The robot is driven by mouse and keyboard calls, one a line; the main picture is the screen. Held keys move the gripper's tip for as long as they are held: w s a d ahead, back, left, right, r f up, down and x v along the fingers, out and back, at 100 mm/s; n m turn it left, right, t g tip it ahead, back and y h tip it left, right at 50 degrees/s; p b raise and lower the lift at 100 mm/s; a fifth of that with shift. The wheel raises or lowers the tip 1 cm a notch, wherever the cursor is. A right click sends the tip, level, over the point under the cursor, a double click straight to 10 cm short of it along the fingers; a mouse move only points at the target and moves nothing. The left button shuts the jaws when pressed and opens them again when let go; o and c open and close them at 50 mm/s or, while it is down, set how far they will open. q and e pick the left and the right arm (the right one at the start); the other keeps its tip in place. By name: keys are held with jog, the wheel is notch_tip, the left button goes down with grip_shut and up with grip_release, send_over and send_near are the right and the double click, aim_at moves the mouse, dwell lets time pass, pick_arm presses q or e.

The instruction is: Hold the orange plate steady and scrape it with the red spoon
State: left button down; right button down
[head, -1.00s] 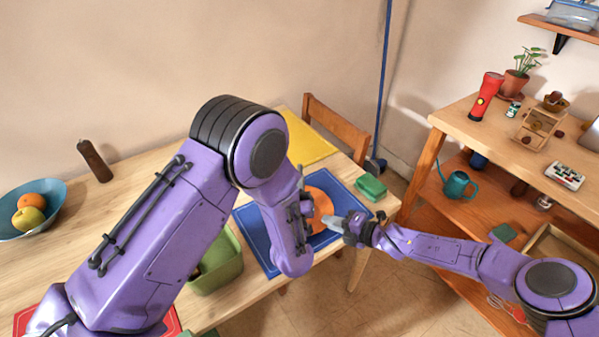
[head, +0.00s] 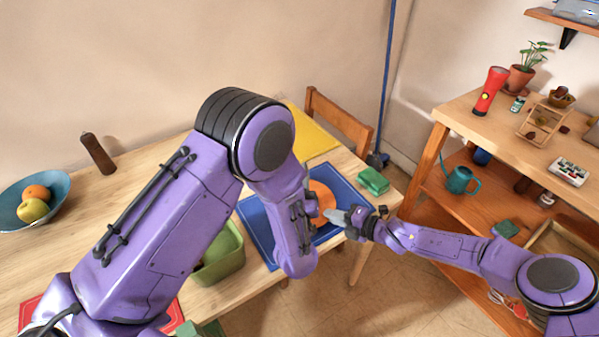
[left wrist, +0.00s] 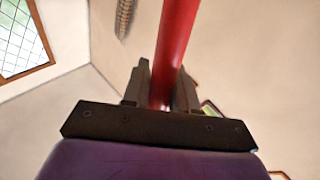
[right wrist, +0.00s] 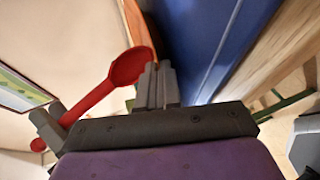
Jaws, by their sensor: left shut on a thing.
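The orange plate (head: 320,196) lies on the blue mat (head: 254,222), partly hidden by my arms. My left gripper (left wrist: 162,82) is shut on the handle of the red spoon (left wrist: 177,38). In the right wrist view the spoon's bowl (right wrist: 130,66) is beside the right fingers. Whether it touches the plate I cannot tell. In the head view my left forearm hides the spoon.
A green sponge (head: 373,181) is right of the mat. A green bin (head: 222,258) stands to its left, and a yellow mat (head: 312,139) behind. A fruit bowl (head: 58,202) and a dark pepper mill (head: 98,154) are far left. Wooden shelves (head: 450,115) stand at the right.

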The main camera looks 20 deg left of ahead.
pick_arm(q)
notch_tip(320, 180, up, 8)
jog(key=a, duration=0.2)
jog(key=shift+s+a, duration=0.3)
jog(key=shift+a, duration=0.05)
dwell(0.4)
dwell(0.3)
pick_arm(e)
jog(key=c, duration=1.3)
grip_release()
pick_arm(q)
jog(key=shift+r, duration=0.1)
pick_arm(e)
jog(key=shift+o, duration=0.2)
jog(key=shift+s, duration=0.1)
jog(key=shift+d+f, duration=0.1)
jog(key=shift+f, duration=0.05)
jog(key=v, duration=1.1)
jog(key=shift+d+r, duration=0.25)
jog(key=shift+r, duration=0.15)
